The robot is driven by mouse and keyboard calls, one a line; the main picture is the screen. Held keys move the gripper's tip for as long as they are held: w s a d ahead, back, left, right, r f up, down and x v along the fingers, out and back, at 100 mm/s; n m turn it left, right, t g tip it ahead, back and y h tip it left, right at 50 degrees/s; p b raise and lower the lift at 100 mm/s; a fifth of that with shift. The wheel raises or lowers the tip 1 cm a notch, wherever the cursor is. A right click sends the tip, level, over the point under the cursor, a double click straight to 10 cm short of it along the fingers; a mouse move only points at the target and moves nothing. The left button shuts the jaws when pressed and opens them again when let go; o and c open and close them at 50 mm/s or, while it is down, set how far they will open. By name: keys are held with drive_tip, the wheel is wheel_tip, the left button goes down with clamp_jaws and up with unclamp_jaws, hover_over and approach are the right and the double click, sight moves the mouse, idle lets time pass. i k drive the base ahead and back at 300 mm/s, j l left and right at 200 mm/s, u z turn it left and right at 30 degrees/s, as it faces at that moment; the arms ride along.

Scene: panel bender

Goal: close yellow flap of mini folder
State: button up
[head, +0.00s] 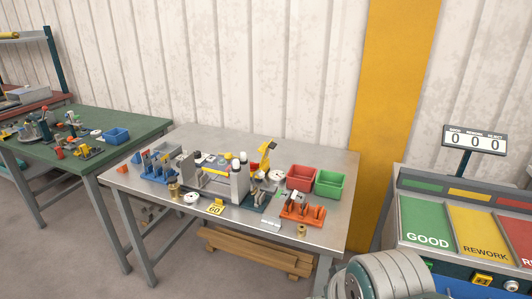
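On the steel table (325,232) stands a small bending machine (240,184) with grey side plates and dark and light round knobs on top. I take it for the mini folder. A thin yellow strip (217,174) shows between its side plates; it may be the yellow flap, but its angle is too small to tell. A taller yellow upright part (265,154) stands just behind and right of the machine. My gripper is not in view. A grey rounded part of my own arm shows at the bottom right, in front of the table and apart from the folder.
A blue fixture (157,166) stands left of the folder, and an orange fixture (302,210) stands right. Red (300,177) and green (329,183) bins sit behind. A yellow "60" tag (215,209) is in front. A sorting station (427,223) stands right.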

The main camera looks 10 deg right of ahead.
sight(254, 165)
drive_tip(key=l+u, duration=0.25)
drive_tip(key=l, duration=0.4)
drive_tip(key=k+l+u, duration=0.1)
drive_tip(key=l+u, duration=0.15)
drive_tip(key=l, duration=0.4)
drive_tip(key=i+j+z, duration=0.1)
drive_tip(key=j, duration=0.3)
drive_tip(key=i+j+z, duration=0.15)
drive_tip(key=j, duration=0.3)
drive_tip(key=i+j+z, duration=0.1)
drive_tip(key=i+j, duration=0.15)
drive_tip(key=j, duration=0.15)
drive_tip(key=i+j+z, duration=0.15)
drive_tip(key=j, duration=0.3)
drive_tip(key=j+z, duration=0.1)
drive_tip(key=j, duration=0.35)
drive_tip(key=i+j+z, duration=0.25)
drive_tip(key=i, duration=0.2)
drive_tip(key=i+j+z, duration=0.2)
drive_tip(key=i+j, duration=0.15)
drive_tip(key=i, duration=0.4)
drive_tip(key=i+z, duration=0.05)
